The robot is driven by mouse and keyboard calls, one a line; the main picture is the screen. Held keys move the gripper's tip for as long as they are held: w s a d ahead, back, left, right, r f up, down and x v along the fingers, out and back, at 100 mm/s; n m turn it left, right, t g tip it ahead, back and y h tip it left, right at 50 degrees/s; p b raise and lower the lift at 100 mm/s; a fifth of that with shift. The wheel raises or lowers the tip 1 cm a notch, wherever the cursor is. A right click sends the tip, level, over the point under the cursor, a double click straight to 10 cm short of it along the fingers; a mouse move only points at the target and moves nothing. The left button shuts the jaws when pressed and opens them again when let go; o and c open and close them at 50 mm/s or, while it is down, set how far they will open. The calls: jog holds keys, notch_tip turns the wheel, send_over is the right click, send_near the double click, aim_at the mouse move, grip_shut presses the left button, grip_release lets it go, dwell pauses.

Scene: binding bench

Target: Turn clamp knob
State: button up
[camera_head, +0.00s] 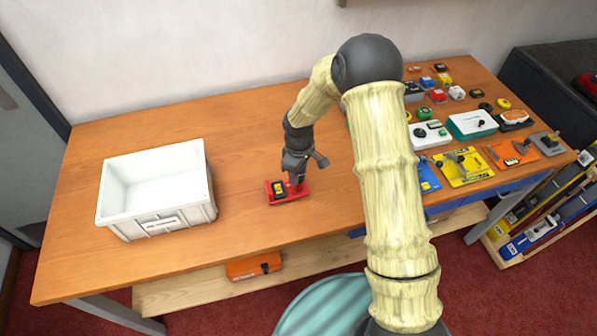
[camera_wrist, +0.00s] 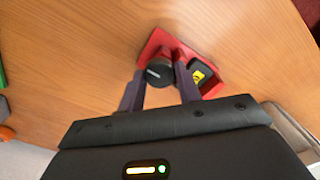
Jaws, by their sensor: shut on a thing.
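The clamp is a small red base (camera_head: 288,199) on the wooden bench, right of the white bin in the head view. In the wrist view its red body (camera_wrist: 165,39) lies beyond my fingers. A round black knob (camera_wrist: 157,75) with a pale line on its face stands at its left part. A black block with a yellow warning label (camera_wrist: 200,76) sits to the knob's right; it also shows in the head view (camera_head: 278,187). My gripper (camera_head: 296,181) points down at the clamp and is shut on the knob, one finger on each side. The head view mostly hides the knob behind my gripper.
A white bin (camera_head: 159,220) stands at the left of the bench (camera_head: 240,130). Several small parts and boxes crowd the right side, including a yellow tray (camera_head: 463,169). An orange case (camera_head: 253,266) lies on the lower shelf. Bare wood surrounds the clamp.

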dwell(0.4)
jog(key=o, duration=1)
jog(key=shift+r, duration=0.1)
notch_tip(320, 180, up, 17)
jog(key=b, duration=0.2)
jog(key=shift+r, duration=0.15)
jog(key=shift+s+d, duration=0.1)
